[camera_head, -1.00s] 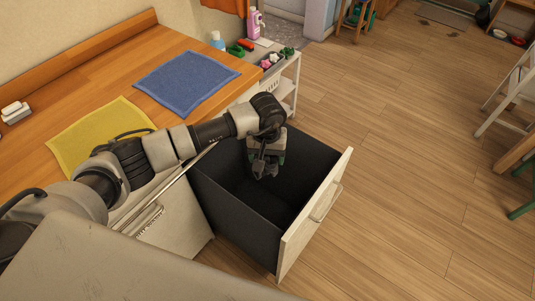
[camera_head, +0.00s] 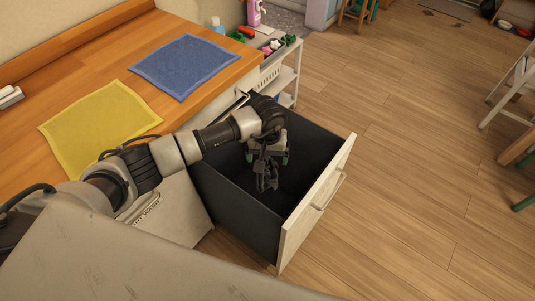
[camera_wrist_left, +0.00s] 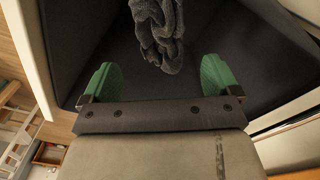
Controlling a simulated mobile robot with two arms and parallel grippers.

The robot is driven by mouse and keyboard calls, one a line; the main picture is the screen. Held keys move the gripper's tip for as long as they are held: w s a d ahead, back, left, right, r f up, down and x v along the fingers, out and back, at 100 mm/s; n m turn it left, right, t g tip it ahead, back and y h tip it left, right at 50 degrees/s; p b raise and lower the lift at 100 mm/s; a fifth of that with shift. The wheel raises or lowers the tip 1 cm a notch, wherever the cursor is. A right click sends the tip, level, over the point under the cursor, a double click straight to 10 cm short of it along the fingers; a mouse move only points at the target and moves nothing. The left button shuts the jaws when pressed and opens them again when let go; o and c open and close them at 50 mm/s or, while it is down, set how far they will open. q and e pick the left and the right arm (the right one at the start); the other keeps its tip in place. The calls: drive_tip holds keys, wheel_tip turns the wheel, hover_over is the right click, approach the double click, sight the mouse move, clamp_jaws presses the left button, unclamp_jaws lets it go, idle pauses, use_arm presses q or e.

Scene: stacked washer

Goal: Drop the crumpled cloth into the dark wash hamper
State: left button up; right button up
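The crumpled cloth (camera_head: 267,180) is dark grey and shows just below my left gripper, within the hamper's opening. It also shows in the left wrist view (camera_wrist_left: 158,32), beyond the fingertips and touching neither. My left gripper (camera_head: 267,158) points down into the dark wash hamper (camera_head: 235,205). In the left wrist view its green fingers (camera_wrist_left: 158,80) stand wide apart with nothing between them. The hamper is a dark open bin behind a pale pulled-out front with a handle. Whether the cloth touches the hamper floor is hard to tell. My right gripper is out of view.
A wooden counter holds a yellow cloth (camera_head: 95,125) and a blue cloth (camera_head: 185,66). A white trolley (camera_head: 287,75) with small items stands behind the hamper. The wooden floor (camera_head: 420,170) at right is clear, with a white chair (camera_head: 512,95) at the far right.

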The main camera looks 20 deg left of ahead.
use_arm(q)
drive_tip(key=shift+o, duration=0.6)
drive_tip(key=shift+r, duration=0.35)
wheel_tip(320, 180, up, 10)
drive_tip(key=b, duration=0.1)
